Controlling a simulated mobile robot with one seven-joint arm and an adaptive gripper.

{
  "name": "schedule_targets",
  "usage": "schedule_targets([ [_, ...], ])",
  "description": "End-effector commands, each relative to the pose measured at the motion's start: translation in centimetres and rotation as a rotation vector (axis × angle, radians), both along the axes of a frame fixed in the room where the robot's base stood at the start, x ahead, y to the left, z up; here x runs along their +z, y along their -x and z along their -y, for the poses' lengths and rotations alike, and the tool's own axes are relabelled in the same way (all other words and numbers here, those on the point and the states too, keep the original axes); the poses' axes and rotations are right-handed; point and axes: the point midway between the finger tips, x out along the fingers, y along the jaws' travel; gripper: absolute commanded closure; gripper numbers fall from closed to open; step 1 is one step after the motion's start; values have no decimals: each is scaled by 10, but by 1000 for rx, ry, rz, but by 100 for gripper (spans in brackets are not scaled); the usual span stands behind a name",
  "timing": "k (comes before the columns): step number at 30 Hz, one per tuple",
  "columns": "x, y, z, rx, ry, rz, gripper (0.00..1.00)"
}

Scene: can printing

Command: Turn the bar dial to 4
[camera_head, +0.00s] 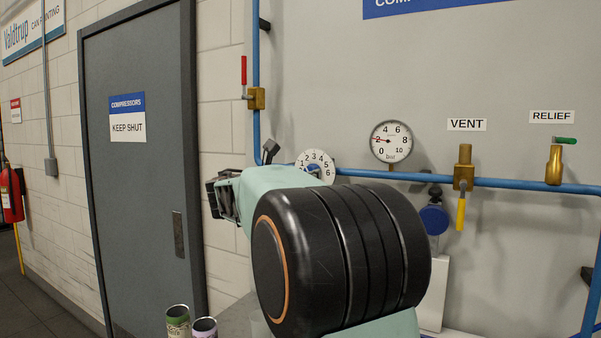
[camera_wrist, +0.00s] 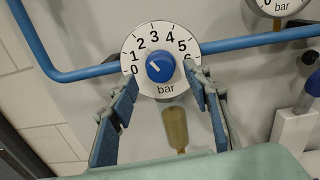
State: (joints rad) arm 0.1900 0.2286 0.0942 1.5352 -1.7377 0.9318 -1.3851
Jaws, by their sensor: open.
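The bar dial is a white round plate (camera_wrist: 132,47) with a scale from 0 to 6 and a blue knob (camera_wrist: 160,67) in its middle. A light mark on the knob points to the upper left, roughly toward 1 to 2. My gripper (camera_wrist: 162,71) is open, with one finger on each side of the knob; the fingertips overlap the plate's lower left and lower right edges. I cannot tell whether they touch anything. In the head view the dial plate (camera_head: 318,156) shows behind my arm, which hides its lower left part and knob.
A pressure gauge (camera_head: 391,142) right of the dial has its needle near 2. A blue pipe (camera_head: 400,177) runs along the wall. The vent valve (camera_head: 464,168) and relief valve (camera_head: 555,165) stand further right. A grey door (camera_head: 135,180) is at the left, with cans (camera_head: 178,320) below.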

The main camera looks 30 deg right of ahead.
Motion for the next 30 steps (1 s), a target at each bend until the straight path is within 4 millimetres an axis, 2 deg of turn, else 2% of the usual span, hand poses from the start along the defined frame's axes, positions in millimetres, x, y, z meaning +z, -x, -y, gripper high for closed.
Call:
schedule_targets([
  [1,1,-4,9,-4,-1,0,55],
  [6,1,-15,25,-2,0,1,55],
  [18,0,-18,30,0,-1,2,57],
  [27,0,-18,30,-1,-1,2,90],
  [30,0,-18,30,-1,-1,2,97],
])
